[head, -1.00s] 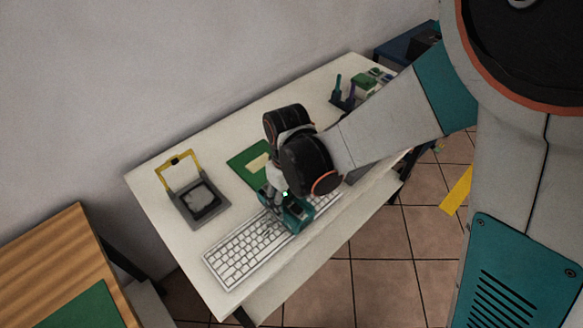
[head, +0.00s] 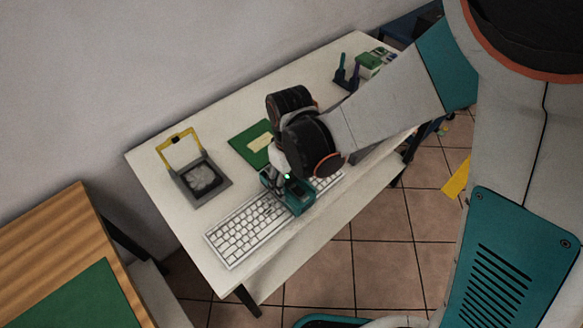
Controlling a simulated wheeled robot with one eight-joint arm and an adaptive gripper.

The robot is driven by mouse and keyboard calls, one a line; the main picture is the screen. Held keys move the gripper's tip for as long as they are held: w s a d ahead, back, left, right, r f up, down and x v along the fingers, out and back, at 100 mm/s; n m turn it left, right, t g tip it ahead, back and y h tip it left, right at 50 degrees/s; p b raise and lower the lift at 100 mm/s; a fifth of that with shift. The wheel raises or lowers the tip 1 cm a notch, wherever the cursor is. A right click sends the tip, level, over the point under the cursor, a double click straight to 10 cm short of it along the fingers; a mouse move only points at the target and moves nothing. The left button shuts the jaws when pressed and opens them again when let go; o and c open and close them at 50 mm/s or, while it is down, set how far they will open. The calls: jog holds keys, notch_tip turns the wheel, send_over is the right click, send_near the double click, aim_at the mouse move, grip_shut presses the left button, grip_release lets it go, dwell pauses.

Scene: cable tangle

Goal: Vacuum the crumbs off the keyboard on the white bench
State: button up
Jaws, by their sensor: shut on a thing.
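The white keyboard (head: 243,233) lies near the front edge of the white bench (head: 182,226). My gripper (head: 287,190) is over the right half of the keyboard, pointing down. It is shut on a teal and dark device, the vacuum (head: 293,196), which hides part of the keys. I cannot tell whether the vacuum touches the keys. Crumbs are too small to make out in this view.
A green mat (head: 245,147) with a pale item lies behind my wrist. A dark pen holder (head: 346,76) and small boxes (head: 371,63) stand at the far right. A wooden table (head: 45,245) is at left.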

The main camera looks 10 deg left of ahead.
jog(key=shift+s+a, duration=0.1)
jog(key=shift+s+a, duration=0.65)
jog(key=shift+s, duration=0.15)
jog(key=shift+s+a, duration=0.75)
jog(key=shift+s, duration=0.1)
jog(key=shift+s+a, duration=0.1)
dwell(0.4)
jog(key=shift+s+a+b, duration=0.3)
jog(key=shift+s+a, duration=0.3)
jog(key=shift+s, duration=0.15)
dwell(0.6)
notch_tip(320, 180, up, 7)
jog(key=p, duration=0.5)
